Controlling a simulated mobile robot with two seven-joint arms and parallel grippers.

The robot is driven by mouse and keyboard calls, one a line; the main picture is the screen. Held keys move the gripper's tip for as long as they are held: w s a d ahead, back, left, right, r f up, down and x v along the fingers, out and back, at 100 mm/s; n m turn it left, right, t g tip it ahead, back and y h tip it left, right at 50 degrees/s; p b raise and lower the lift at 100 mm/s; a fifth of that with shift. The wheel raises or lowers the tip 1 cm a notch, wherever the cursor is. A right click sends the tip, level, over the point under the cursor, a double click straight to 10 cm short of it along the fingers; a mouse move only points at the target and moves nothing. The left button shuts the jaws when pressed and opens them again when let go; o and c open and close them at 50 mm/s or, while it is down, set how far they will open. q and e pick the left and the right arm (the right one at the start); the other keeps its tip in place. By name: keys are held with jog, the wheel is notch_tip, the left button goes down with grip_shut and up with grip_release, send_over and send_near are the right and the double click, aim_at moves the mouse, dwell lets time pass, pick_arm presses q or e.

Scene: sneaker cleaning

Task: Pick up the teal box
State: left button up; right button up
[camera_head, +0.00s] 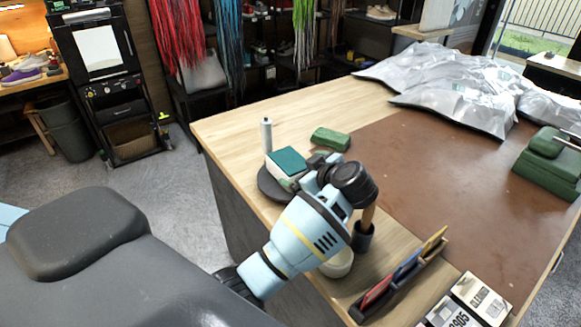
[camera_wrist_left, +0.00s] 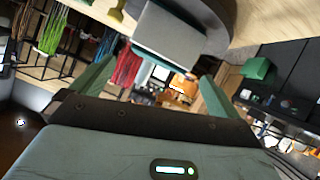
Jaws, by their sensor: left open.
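The teal box (camera_head: 288,162) has a teal top and pale sides. It sits on a dark round stand (camera_head: 272,187) near the left end of the table. My left gripper (camera_head: 303,170) is open and close beside the box, and partly hides its right side. In the left wrist view, the box (camera_wrist_left: 172,32) shows a pale face with a teal edge, ahead of the two spread green fingers of my left gripper (camera_wrist_left: 158,73). I cannot tell whether any finger touches it. My right gripper is not in view.
A white cylinder (camera_head: 266,135) stands close behind the box, and a green block (camera_head: 331,139) lies to its right. A dark brush cup (camera_head: 363,238), a white bowl (camera_head: 339,264) and a card rack (camera_head: 400,281) are at the near side. The brown mat (camera_head: 430,185) is largely clear.

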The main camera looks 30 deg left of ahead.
aim_at(294, 164)
pick_arm(q)
jog(key=shift+x, duration=3.65)
jog(key=shift+w+r, duration=0.1)
jog(key=c, duration=1.3)
jog(key=shift+r, duration=0.15)
